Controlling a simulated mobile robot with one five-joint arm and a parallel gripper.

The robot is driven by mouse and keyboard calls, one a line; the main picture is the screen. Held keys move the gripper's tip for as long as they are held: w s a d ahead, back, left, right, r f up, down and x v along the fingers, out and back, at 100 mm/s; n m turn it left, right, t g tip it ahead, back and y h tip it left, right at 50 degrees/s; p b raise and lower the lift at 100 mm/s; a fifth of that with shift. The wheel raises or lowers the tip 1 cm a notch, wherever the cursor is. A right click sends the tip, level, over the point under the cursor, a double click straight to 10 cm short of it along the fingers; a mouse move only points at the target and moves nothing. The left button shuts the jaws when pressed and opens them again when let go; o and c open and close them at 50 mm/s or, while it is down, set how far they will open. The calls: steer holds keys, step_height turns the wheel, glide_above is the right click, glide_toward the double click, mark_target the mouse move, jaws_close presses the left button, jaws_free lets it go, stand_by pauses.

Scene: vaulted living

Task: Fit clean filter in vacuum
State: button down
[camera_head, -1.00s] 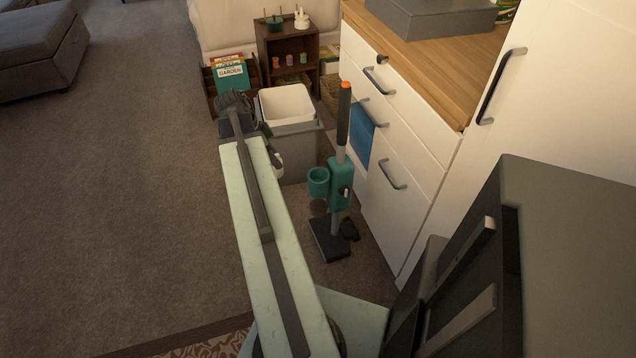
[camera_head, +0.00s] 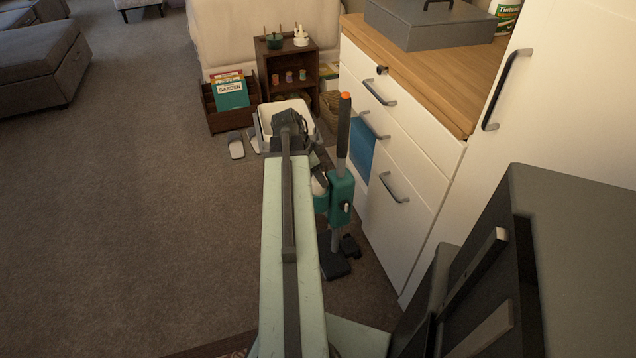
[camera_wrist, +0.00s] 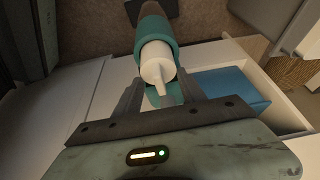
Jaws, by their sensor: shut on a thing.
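The teal vacuum (camera_head: 341,196) stands upright on its dark floor head, with a dark, orange-tipped handle, beside the white cabinet. Its teal cup (camera_head: 321,204) is on its left side, and the cup's rim also shows in the wrist view (camera_wrist: 153,27). My gripper (camera_wrist: 160,87) is shut on the white filter (camera_wrist: 156,62), with a finger on each side of its narrow end. In the head view the white filter (camera_head: 319,183) is at the cup's mouth. The wrist view shows teal around it; I cannot tell how deep it sits. My arm partly hides the gripper.
White drawers with projecting handles (camera_head: 394,188) stand close right of the vacuum. A pale bin (camera_head: 268,118) and a wooden book box (camera_head: 232,118) are behind. The carpet at left is open.

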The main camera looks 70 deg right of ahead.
steer(key=shift+f, duration=0.7)
steer(key=shift+r, duration=0.2)
steer(key=shift+f+b, duration=0.5)
steer(key=shift+f, duration=0.1)
steer(key=c, duration=0.7)
jaws_free()
steer(key=shift+o, duration=0.2)
